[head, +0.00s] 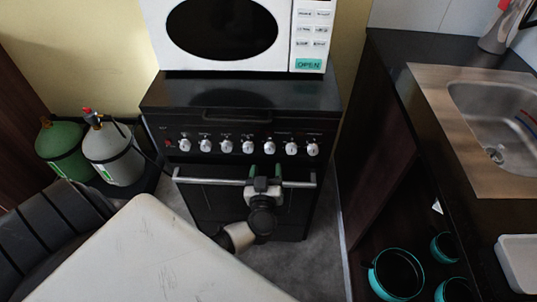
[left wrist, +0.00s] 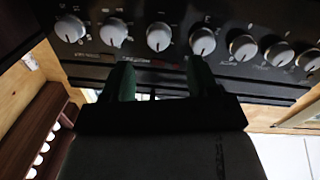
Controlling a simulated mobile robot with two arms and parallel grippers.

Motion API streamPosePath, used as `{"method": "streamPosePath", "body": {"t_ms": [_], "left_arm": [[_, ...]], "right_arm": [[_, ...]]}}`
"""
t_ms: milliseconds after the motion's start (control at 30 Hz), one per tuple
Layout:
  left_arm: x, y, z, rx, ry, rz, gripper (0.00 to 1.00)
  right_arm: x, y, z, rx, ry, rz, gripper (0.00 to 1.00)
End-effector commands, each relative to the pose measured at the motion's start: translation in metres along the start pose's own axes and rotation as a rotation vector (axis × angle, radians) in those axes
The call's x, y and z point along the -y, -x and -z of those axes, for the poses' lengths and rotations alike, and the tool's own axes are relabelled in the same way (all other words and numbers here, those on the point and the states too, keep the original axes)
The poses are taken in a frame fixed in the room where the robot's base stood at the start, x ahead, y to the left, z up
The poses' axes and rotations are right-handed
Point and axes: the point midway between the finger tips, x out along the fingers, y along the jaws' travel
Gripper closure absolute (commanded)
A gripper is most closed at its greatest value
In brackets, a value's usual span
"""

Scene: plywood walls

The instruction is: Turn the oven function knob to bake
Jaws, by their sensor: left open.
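The black oven (head: 240,120) has a row of several white round knobs on its front panel; their labels are too small to read, so I cannot tell which is the function knob. My left gripper (head: 264,171) is open and empty, just below the knob row at the height of the handle bar. In the head view it is below the fifth knob from the left (head: 269,147). In the left wrist view the two dark green fingertips (left wrist: 163,70) point toward the panel, below a middle knob (left wrist: 158,37). No knob is between the fingers. My right gripper is out of view.
A silver handle bar (head: 215,182) runs below the knobs. A white microwave (head: 306,20) stands on the oven. Two gas cylinders (head: 65,148) (head: 115,155) stand at left. A pale tabletop (head: 150,255) fills the lower left. A counter with a sink (head: 440,95) is at right.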

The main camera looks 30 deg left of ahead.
Motion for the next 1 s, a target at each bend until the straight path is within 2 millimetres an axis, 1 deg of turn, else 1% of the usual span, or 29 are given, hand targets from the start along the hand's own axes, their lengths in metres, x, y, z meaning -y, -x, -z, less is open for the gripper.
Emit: {"method": "streamPosePath", "body": {"t_ms": [33,100,300,467,733,767,1000], "left_arm": [[0.0,-0.012,0.001,-0.004,-0.001,0.0,0.4],[0.0,-0.025,0.0,-0.004,-0.001,-0.001,0.4],[0.0,-0.053,-0.001,-0.001,0.0,0.0,0.4],[0.0,-0.063,0.0,0.0,0.0,-0.001,0.4],[0.0,-0.064,0.0,0.001,0.001,-0.001,0.4],[0.0,-0.064,0.0,0.001,0.001,-0.001,0.43],[0.0,-0.064,0.0,0.0,0.001,-0.001,0.8]], "right_arm": [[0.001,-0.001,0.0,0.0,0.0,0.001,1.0],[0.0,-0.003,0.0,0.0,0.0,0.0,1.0],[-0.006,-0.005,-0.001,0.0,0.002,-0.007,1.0],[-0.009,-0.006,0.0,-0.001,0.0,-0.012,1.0],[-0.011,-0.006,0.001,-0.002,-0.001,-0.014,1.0],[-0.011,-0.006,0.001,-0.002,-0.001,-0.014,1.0],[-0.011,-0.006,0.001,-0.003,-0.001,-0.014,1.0]]}}
